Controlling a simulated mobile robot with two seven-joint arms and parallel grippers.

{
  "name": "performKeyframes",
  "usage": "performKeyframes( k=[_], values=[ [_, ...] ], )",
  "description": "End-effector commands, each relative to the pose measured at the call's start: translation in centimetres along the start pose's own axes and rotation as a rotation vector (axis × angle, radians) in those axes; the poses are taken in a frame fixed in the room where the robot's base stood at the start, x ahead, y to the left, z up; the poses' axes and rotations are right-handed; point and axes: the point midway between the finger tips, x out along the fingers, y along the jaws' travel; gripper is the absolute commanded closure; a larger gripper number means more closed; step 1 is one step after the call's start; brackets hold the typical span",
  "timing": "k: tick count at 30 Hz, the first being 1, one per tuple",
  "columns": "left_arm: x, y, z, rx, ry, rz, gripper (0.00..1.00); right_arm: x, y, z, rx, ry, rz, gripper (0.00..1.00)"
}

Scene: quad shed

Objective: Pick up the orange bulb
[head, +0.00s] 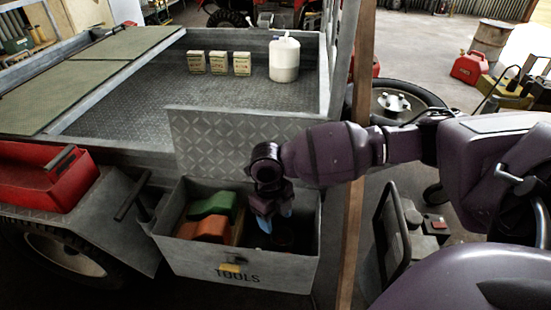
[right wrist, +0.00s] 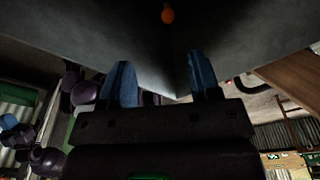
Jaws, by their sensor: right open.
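The orange bulb (right wrist: 168,15) shows small and round at the top of the right wrist view, against a dark grey surface. I cannot make it out in the head view. My right gripper (head: 275,220) points down into the right part of the open grey tool box. In the right wrist view its blue fingers (right wrist: 161,68) are apart with nothing between them. The bulb lies beyond the fingertips, apart from them. My left gripper is not in view.
The tool box (head: 238,279), marked TOOLS, holds a green item (head: 213,205) and an orange-brown item (head: 205,229) at its left. Its raised lid (head: 235,140) stands behind my gripper. A wooden post (head: 353,200) rises right of the box. The trailer bed holds small boxes and a white jug (head: 284,62).

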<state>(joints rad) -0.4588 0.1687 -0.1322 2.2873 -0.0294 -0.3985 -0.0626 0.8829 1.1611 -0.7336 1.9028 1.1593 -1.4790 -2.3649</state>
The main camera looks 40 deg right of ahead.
Motion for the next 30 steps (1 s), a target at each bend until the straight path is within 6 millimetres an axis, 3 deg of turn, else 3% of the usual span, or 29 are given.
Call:
performKeyframes(
  k=[1, 3, 14, 21, 30],
  values=[
    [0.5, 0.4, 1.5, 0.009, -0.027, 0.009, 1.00, 3.1, -0.4, -0.2, -0.013, 0.053, -0.007, 0.43],
    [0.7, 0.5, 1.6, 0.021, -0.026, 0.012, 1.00, 4.6, -0.7, -0.4, -0.029, 0.086, -0.011, 0.43],
    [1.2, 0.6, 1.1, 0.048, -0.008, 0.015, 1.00, 7.2, -1.2, -0.7, -0.055, 0.128, -0.019, 0.43],
    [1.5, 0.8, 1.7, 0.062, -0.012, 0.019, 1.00, 10.8, -1.2, -1.2, -0.054, 0.132, -0.018, 0.43],
    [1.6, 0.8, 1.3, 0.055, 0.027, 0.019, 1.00, 13.5, -1.1, -1.8, -0.054, 0.130, -0.018, 0.43]
  ],
)
